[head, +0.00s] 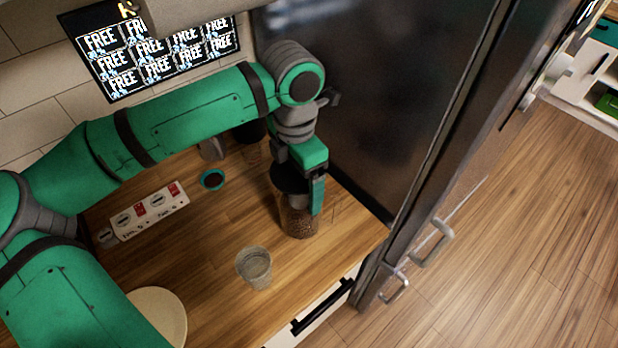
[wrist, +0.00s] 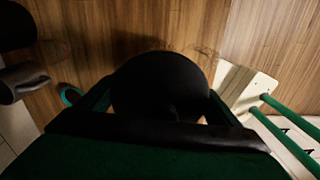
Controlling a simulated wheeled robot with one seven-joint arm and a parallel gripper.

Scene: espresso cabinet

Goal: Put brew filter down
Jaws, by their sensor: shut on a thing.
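The brew filter appears to be the clear container (head: 298,222) with a black top (head: 287,178) and dark brown contents, near the right end of the wooden counter. My gripper (head: 306,190) reaches down over it from above, with one green finger visible along its right side. In the wrist view a large black rounded top (wrist: 163,85) fills the space between my two green fingers, and my gripper (wrist: 160,103) is shut on it. The container looks upright. Its base is at or close to the counter; contact is not clear.
A clear cup (head: 255,268) and a pale plate (head: 160,312) stand in front. A socket strip (head: 150,212), a teal ring (head: 212,180) and dark-topped containers (head: 250,153) lie to the left and behind. A tall dark cabinet (head: 375,90) borders the right side.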

